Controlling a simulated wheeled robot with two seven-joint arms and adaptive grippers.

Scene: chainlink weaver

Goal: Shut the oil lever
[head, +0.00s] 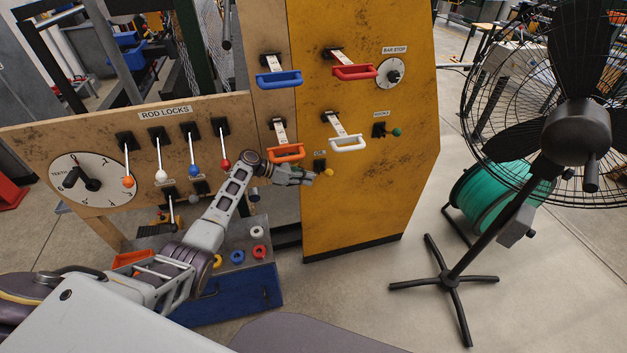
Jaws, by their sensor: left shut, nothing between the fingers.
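The oil lever (329,173) has a small yellow knob and sits low on the yellow panel under a small dark label that seems to read "OIL". My left gripper (312,177) is shut and empty. Its fingertips are right beside the yellow knob on its left side, and I cannot tell whether they touch it. The lever's base (320,164) is partly hidden behind the gripper. My right gripper does not show.
An orange handle (286,153) and a white handle (348,143) jut out just above my gripper. A green-knobbed lever (396,132) is to the right. The rod locks board (70,135) stands left. A black fan (575,130) stands right, with clear floor before it.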

